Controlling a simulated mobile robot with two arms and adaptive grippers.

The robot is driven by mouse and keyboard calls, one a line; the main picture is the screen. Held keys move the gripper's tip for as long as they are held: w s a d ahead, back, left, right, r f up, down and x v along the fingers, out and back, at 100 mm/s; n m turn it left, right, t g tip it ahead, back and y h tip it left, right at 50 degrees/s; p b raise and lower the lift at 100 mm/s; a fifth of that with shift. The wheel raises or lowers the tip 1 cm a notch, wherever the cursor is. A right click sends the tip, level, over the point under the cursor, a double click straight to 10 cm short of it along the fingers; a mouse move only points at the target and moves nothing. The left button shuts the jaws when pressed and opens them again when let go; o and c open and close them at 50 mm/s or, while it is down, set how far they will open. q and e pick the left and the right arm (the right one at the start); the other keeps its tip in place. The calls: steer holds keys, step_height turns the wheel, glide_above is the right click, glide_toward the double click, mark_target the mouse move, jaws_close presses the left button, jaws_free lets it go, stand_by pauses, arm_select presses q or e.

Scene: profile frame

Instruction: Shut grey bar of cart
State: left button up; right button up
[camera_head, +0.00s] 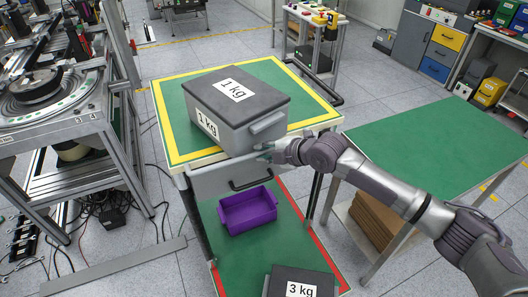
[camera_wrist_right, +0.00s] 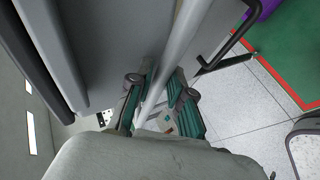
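The cart (camera_head: 163,98) has a green top with a yellow border, a grey drawer front (camera_head: 212,180) and a lower green shelf. In the right wrist view, a light grey bar (camera_wrist_right: 185,45) runs diagonally down between my right gripper's fingers. My right gripper (camera_head: 268,151) is at the cart's front edge, by the grey box's lower corner. In the wrist view the right gripper (camera_wrist_right: 160,105) has its green-padded fingers apart, one on each side of the bar. Whether they touch it is unclear. The bar is hard to make out in the head view. My left gripper is not in view.
A grey 1 kg box (camera_head: 238,105) stands on the cart top, close to my gripper. A black handle (camera_head: 250,179) sticks out from the drawer. A purple bin (camera_head: 248,210) and a 3 kg box (camera_head: 300,283) are below. A green table (camera_head: 440,150) stands at right.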

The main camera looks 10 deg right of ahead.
steer(key=o, duration=0.3)
steer(key=shift+r, duration=0.1)
steer(key=shift+f, duration=0.2)
